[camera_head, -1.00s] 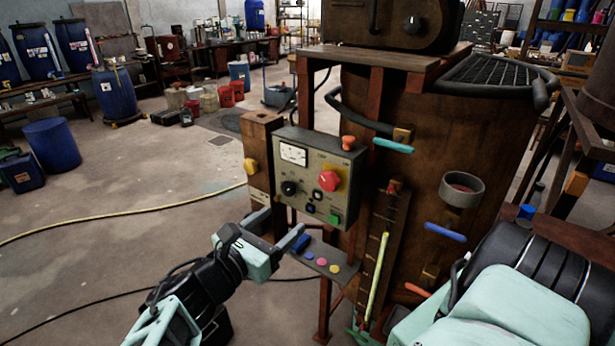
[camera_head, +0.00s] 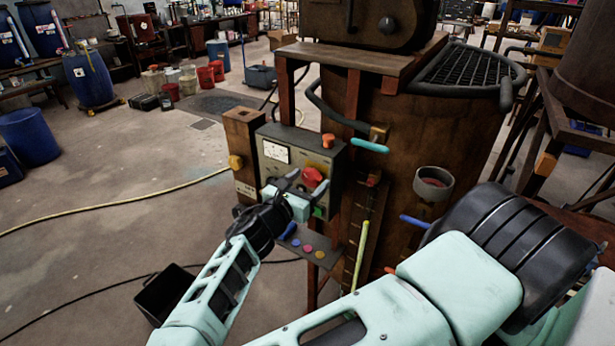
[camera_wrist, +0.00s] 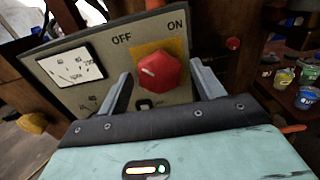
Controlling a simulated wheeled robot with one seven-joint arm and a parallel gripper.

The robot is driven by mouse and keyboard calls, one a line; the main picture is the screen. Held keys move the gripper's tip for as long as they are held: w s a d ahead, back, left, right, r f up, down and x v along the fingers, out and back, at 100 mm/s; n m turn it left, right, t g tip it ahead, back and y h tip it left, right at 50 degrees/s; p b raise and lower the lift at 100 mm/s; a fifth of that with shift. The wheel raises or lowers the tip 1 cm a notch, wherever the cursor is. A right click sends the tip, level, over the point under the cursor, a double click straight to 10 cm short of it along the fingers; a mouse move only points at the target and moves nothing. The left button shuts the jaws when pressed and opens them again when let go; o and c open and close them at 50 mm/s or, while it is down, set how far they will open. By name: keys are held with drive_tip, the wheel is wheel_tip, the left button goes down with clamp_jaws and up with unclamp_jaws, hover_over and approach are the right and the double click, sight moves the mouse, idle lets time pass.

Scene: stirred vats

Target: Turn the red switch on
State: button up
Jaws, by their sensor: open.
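The red switch (camera_wrist: 160,72) is a faceted knob on a yellow plate on the grey control panel (camera_head: 268,168). In the wrist view its white mark points to the upper left, towards OFF; the word ON stands at the upper right. The knob also shows in the head view (camera_head: 312,178). My gripper (camera_head: 306,182) is open in front of the panel. In the wrist view its two fingers (camera_wrist: 164,86) stand left and right of the knob, with a gap on each side. I cannot tell how far the fingertips reach around it.
A white meter (camera_wrist: 72,68) is left of the knob. A ledge with coloured buttons (camera_head: 308,248) lies below. A brown vat (camera_head: 410,130) stands at the right. A black bin (camera_head: 166,294) is on the floor.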

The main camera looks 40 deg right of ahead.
drive_tip(key=shift+d, duration=0.15)
drive_tip(key=c, duration=1)
